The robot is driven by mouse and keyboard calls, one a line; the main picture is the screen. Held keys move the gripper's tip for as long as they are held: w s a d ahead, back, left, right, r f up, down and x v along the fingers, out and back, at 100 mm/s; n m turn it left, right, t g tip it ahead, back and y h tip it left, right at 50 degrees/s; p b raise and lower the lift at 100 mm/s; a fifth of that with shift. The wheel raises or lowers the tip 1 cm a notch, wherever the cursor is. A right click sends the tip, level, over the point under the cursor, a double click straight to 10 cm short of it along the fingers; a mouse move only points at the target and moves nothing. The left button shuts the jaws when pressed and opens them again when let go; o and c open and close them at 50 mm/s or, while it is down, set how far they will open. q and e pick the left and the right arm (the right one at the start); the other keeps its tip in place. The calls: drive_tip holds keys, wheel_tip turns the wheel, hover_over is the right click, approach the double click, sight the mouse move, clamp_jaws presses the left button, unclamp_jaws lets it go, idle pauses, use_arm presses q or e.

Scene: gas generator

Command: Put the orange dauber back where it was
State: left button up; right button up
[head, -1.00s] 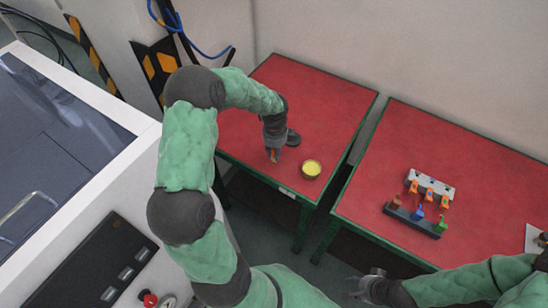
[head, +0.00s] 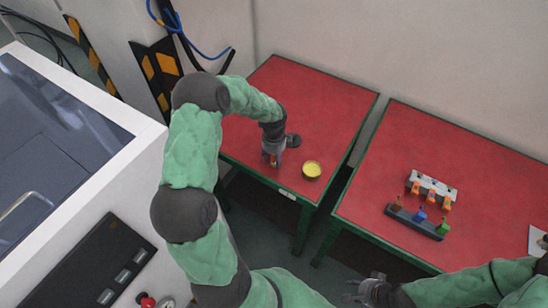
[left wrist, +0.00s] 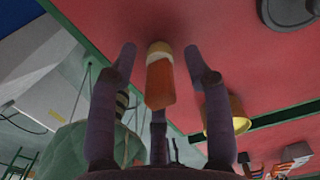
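The orange dauber (left wrist: 160,82), with a cream band, is between the fingers of my left gripper (left wrist: 160,75) in the left wrist view. Gaps show on both sides, so the fingers are spread around it and look open. In the head view my left gripper (head: 271,157) is low over the front of the left red table, with a bit of orange between its fingers. I cannot tell whether the dauber touches the table. My right gripper (head: 358,288) is open and empty at the bottom, in front of the right table.
A yellow-topped round tin (head: 312,169) stands just right of my left gripper. A dark round object (head: 293,140) lies behind it. On the right table are a dark rack (head: 400,215) with brown, blue and green daubers and a pale block (head: 440,188) with orange pieces.

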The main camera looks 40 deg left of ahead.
use_arm(q)
wheel_tip(320, 180, up, 12)
drive_tip(key=p, duration=0.3)
idle(0.3)
